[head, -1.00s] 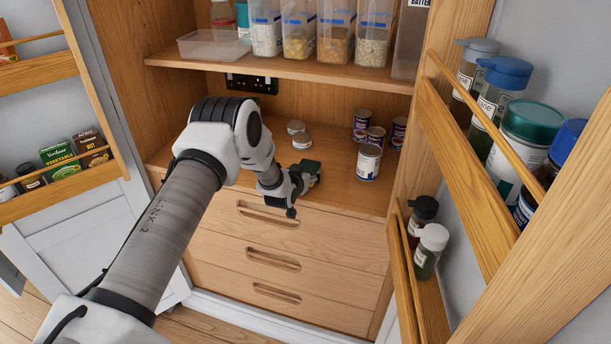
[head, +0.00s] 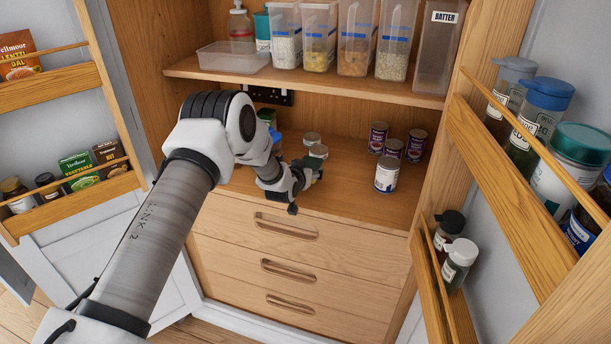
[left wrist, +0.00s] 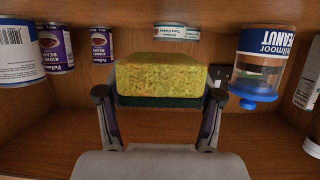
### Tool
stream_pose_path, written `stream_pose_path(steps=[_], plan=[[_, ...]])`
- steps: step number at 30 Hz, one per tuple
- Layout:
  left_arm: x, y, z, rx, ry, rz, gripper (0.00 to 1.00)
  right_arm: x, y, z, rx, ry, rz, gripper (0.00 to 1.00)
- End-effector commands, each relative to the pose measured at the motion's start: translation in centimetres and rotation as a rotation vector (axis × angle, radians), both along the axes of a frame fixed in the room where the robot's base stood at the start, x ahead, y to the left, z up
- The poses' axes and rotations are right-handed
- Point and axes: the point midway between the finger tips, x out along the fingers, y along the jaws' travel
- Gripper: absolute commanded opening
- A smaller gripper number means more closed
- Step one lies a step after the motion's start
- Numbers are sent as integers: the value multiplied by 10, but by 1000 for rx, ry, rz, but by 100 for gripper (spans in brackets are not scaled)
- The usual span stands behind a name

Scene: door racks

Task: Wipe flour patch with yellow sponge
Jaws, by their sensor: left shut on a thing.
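My left gripper (head: 303,182) is inside the cupboard, just above the front of the counter over the drawers. It is shut on the sponge (left wrist: 162,74), which is yellow with a dark green side and sits between the two fingers in the left wrist view. In the head view only a small greenish part of the sponge (head: 317,163) shows beyond the gripper. I cannot see the flour patch in either view; my arm and gripper cover part of the counter. I cannot tell whether the sponge touches the counter. My right gripper is not in view.
Several tins (head: 387,173) stand right of the gripper, and low tins (head: 312,139) stand behind it. A blue-lidded jar (left wrist: 262,65) shows in the left wrist view. A shelf (head: 310,82) with containers is above. Open door racks (head: 520,210) flank both sides.

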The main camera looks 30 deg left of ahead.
Motion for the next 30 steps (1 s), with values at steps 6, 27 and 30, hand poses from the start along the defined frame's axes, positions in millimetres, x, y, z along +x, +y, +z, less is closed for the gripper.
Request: stream_pose_path(steps=[6,27,30], plan=[[4,-2,23,0,-1,-2,45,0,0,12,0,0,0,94],[7,-4,37,0,0,-5,45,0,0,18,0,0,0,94],[7,-5,37,1,0,-6,45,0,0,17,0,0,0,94]])
